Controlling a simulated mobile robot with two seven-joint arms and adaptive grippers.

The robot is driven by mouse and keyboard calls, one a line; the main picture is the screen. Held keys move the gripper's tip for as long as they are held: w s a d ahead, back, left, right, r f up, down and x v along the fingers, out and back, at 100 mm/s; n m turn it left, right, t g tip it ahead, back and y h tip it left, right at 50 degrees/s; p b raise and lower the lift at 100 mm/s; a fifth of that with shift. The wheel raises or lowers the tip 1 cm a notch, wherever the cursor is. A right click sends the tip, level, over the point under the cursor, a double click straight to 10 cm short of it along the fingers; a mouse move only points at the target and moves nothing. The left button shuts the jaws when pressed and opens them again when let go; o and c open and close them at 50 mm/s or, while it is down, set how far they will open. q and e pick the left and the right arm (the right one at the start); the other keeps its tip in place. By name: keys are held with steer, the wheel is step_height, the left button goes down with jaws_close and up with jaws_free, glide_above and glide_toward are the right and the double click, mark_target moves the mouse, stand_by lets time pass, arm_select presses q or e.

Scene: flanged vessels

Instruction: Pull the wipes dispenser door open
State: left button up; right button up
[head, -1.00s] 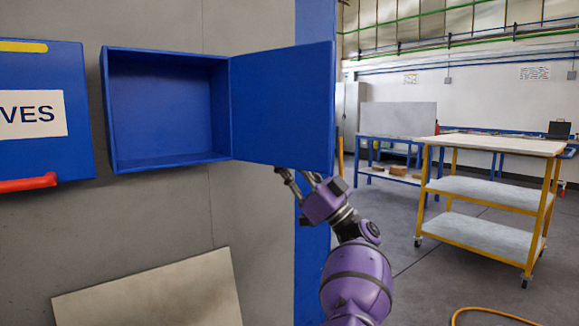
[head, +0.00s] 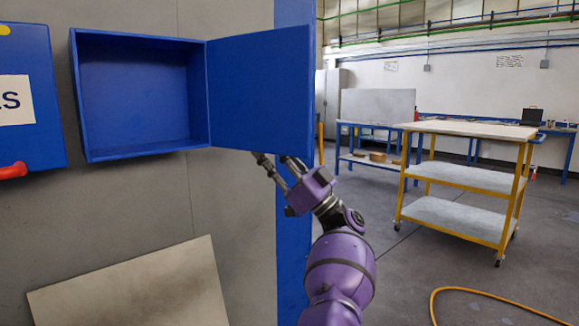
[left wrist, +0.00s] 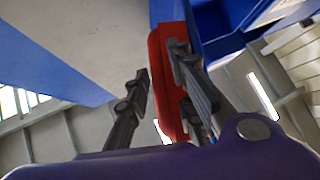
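The blue wipes dispenser (head: 135,100) on the grey wall is an open, empty box in the head view. Its blue door (head: 258,85) is swung out to the right, so the inside is exposed. My left gripper (head: 277,160) is just under the door's lower edge, its two fingers apart. In the left wrist view, a red handle (left wrist: 159,75) lies between the spread fingers of my left gripper (left wrist: 158,90), close to the right finger and with a gap to the left one. The handle is hidden in the head view. My right gripper is out of view.
A second blue box (head: 35,90) with a red handle (head: 12,171) is on the wall at left. A pale panel (head: 135,290) is below. A yellow-framed cart (head: 460,180) stands right, with a yellow hose (head: 490,292) on the floor. Open floor lies beyond my arm.

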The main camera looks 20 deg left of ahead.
arm_select(q)
steer(key=v, duration=1)
steer(key=shift+d, duration=0.15)
steer(key=shift+f, duration=0.1)
